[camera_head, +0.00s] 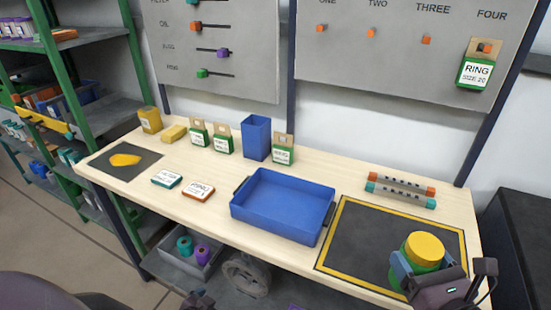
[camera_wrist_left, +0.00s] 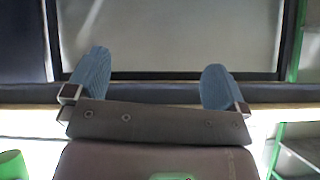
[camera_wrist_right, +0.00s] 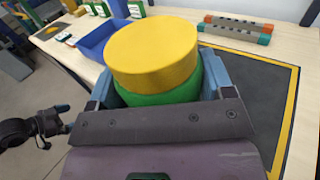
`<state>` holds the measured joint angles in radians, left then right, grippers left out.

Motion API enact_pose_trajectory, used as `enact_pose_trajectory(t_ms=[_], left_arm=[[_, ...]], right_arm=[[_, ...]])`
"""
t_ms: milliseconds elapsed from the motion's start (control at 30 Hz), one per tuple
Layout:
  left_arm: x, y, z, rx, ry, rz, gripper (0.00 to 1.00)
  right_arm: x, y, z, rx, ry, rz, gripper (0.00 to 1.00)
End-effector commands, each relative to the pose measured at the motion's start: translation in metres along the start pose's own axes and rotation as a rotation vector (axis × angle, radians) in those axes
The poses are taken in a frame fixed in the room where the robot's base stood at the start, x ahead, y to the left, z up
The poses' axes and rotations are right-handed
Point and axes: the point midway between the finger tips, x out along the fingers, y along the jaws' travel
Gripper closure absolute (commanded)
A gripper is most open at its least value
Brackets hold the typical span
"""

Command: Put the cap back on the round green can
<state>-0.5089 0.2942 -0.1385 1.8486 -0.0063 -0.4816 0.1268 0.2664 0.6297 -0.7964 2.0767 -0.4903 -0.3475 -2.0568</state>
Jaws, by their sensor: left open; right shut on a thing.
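The round green can (camera_head: 417,270) is at the right end of the bench, over the yellow-edged dark mat (camera_head: 355,240). The yellow cap (camera_head: 425,246) is on top of the can; whether it is fully seated I cannot tell. My right gripper (camera_head: 422,263) is shut on the can, with a blue finger on each side below the cap. The right wrist view shows the cap (camera_wrist_right: 152,55) above the green body (camera_wrist_right: 160,96); the can's bottom is hidden. My left gripper (camera_wrist_left: 150,82) is open and empty in the left wrist view, facing a grey panel.
A blue tray (camera_head: 283,232) stands left of the mat. A blue bin (camera_head: 256,138), green ring packs (camera_head: 283,150) and a dark mat with a yellow piece (camera_head: 124,160) are farther left. Grey boards rise behind the bench.

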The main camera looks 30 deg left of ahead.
Motion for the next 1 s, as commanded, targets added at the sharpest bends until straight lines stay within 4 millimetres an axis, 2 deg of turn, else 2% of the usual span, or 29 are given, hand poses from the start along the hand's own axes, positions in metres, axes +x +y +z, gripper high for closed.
enact_pose_trajectory(t_ms=[33, 100, 300, 1000], left_arm=[[-0.009, 0.015, -0.007, -0.015, 0.035, 0.013, 0.00], [-0.019, 0.029, -0.018, -0.024, 0.081, 0.024, 0.00], [-0.038, 0.049, -0.040, -0.040, 0.166, 0.031, 0.00], [-0.041, 0.053, -0.044, -0.042, 0.183, 0.030, 0.00]], right_arm=[[0.000, 0.000, 0.001, -0.001, -0.003, 0.001, 0.92], [0.000, 0.000, 0.001, -0.001, -0.003, 0.001, 0.92], [0.000, 0.000, 0.001, -0.001, -0.003, 0.001, 0.92], [0.000, 0.000, 0.002, -0.001, -0.004, 0.001, 0.92]])
